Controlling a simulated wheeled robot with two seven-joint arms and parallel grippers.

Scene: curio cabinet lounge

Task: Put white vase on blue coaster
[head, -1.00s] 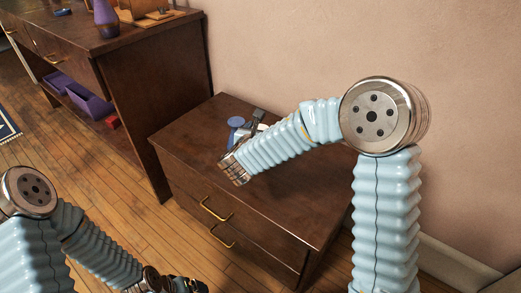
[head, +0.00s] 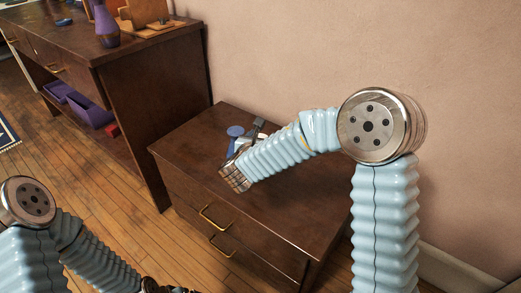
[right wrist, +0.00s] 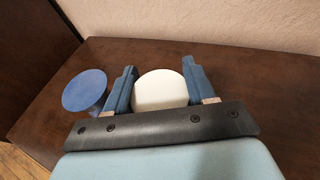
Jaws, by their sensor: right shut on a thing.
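The white vase (right wrist: 160,90) shows in the right wrist view as a round white top between the two blue fingers of my right gripper (right wrist: 158,72), which is shut on it. In the head view my right gripper (head: 250,132) is over the far left part of the low cabinet, mostly hidden by my arm. A blue round, flat-topped thing (right wrist: 84,90) is just left of the gripper, apart from the vase; it also shows in the head view (head: 235,131). It may be the blue coaster, but a blue part shows beneath it. My left gripper (head: 168,289) is cut off at the bottom edge.
The low brown cabinet (head: 290,200) has a clear top toward its front and right. A taller dark cabinet (head: 150,110) stands to the left, with a purple vase (head: 106,28) on it and purple bins (head: 90,110) below. A wall runs behind.

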